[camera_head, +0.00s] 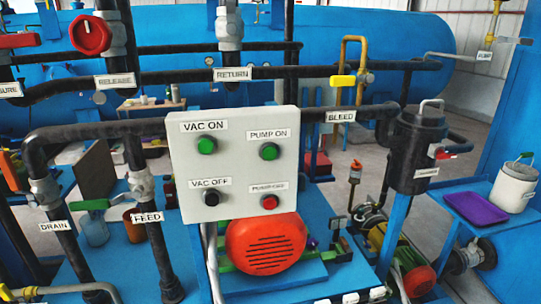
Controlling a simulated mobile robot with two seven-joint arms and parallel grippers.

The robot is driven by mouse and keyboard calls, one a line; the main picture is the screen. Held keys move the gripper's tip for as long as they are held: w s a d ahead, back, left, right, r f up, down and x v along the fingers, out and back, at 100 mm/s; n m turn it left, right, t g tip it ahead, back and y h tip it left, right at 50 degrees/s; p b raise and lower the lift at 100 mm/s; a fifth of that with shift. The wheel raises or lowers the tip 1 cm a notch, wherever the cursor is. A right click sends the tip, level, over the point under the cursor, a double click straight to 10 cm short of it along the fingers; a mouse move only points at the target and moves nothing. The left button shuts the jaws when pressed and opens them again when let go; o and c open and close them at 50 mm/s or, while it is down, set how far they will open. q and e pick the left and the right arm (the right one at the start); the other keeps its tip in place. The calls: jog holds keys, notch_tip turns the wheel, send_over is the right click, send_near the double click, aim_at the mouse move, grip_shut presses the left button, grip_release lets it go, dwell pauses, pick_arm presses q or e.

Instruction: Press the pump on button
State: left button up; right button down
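A light grey control panel (238,178) stands upright in the middle of the view. The pump on button (269,151) is green and round, at the panel's upper right under a "PUMP ON" label (269,135). A similar green vac on button (206,145) is at its upper left. Below are a black vac off button (211,198) and a red button (270,202) under a label that seems to read "PUMP OFF". Nothing covers the pump on button. Neither of my grippers is in view.
Black pipes labelled drain and feed (148,225) stand left of the panel; the bleed pipe (340,116) runs to its right. A red-orange motor (265,244) is below it. A black canister (415,150) and a purple tray (475,207) are at right. The space before the panel looks clear.

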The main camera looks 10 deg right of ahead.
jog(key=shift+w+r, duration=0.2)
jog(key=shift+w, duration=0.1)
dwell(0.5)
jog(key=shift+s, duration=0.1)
